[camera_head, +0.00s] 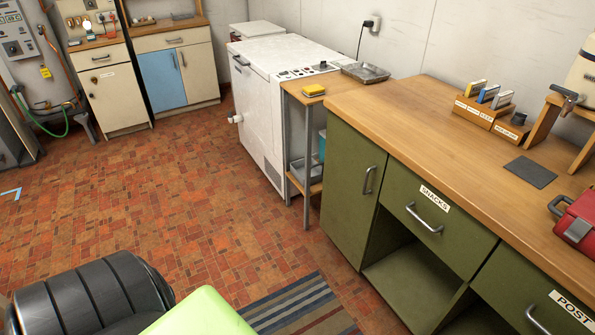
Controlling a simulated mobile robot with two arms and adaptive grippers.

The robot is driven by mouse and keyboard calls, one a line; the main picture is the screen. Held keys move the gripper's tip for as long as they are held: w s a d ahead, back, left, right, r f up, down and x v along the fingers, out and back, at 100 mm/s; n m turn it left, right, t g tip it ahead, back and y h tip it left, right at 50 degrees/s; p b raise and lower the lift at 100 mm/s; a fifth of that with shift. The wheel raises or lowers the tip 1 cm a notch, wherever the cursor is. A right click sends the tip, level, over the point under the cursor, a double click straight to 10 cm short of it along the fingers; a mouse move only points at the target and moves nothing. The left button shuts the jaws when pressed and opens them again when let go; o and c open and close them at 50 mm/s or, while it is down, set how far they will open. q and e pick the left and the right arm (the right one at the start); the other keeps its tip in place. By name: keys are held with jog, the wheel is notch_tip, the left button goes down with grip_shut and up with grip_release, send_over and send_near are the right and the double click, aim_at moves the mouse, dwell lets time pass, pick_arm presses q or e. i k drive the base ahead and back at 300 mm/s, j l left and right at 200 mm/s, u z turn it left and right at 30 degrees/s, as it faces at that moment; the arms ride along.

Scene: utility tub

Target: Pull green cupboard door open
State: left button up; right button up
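The green cupboard door (346,200) is at the left end of the green counter unit. It looks shut, flush with the front of the unit. Its upright metal bar handle (369,180) is on the door's right side, near the top edge. Neither of my grippers shows in the view. Nothing touches the door or its handle.
A green drawer labelled SNACKS (425,222) and an open compartment (420,280) are right of the door. A small wooden stand (310,95) and a white appliance (262,100) stand left of it. Striped rug (298,308) lies in front; brick floor (170,200) is clear.

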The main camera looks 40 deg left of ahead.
aim_at(355, 171)
jog(key=u, duration=1)
